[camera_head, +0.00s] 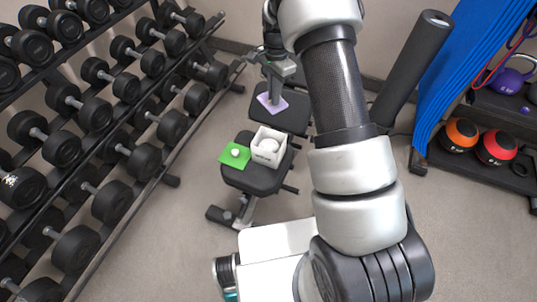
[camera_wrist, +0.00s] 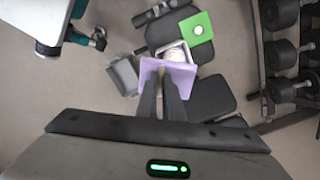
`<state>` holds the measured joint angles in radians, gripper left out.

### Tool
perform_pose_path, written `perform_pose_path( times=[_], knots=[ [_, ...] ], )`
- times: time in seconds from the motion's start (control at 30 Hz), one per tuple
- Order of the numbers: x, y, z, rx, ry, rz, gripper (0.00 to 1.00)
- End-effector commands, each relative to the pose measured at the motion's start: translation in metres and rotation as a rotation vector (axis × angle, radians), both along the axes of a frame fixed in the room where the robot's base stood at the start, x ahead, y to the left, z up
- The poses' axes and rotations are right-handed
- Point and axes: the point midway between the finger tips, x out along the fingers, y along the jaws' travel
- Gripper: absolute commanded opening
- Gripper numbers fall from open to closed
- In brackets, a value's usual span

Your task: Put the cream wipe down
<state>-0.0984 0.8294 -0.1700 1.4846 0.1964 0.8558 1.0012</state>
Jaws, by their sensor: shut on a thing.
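My gripper (camera_head: 276,80) is at the far end of the weight bench, pointing down. In the wrist view its two dark fingers (camera_wrist: 161,92) are closed together, with a small cream-tan bit (camera_wrist: 160,87) between their tips. A flat purple square (camera_wrist: 180,75) lies at and beyond the fingertips; it also shows under my gripper in the head view (camera_head: 270,104). It seems to be above the far pad, overlapping the white box's edge in the wrist view. The fingers hide much of the held thing, so its full shape cannot be told.
The near bench pad (camera_head: 258,180) carries a white open box (camera_head: 266,159) with a round white thing inside, and a green square (camera_head: 231,161) with a small white lump. The far pad (camera_head: 290,116) is dark. A grey tray (camera_wrist: 122,78) lies left. Dumbbell racks (camera_head: 105,190) line the left.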

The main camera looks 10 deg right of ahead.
Motion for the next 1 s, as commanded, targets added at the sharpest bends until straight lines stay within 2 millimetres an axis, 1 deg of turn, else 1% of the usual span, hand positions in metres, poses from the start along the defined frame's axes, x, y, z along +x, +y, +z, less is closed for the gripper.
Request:
perform_pose_path(
  times=[0.03, 0.1, 0.2, 0.3, 0.4, 0.5, 0.57, 0.7, 0.8, 1.0],
  knots=[
    [0.011, 0.000, -0.042, -0.002, 0.004, -0.093, 0.00],
    [0.025, 0.001, -0.074, 0.001, 0.003, -0.225, 0.00],
    [0.040, 0.002, -0.112, 0.004, 0.003, -0.383, 0.00],
    [0.050, 0.004, -0.140, 0.007, 0.002, -0.499, 0.00],
    [0.057, 0.006, -0.155, 0.010, -0.001, -0.573, 0.00],
    [0.059, 0.006, -0.168, 0.009, 0.000, -0.610, 0.00],
    [0.059, 0.007, -0.178, 0.010, 0.002, -0.619, 0.00],
    [0.059, 0.007, -0.205, 0.010, 0.002, -0.621, 0.00],
    [0.059, 0.007, -0.219, 0.011, 0.001, -0.620, 0.00],
    [0.059, 0.007, -0.233, 0.011, 0.001, -0.620, 0.00]
  ],
)
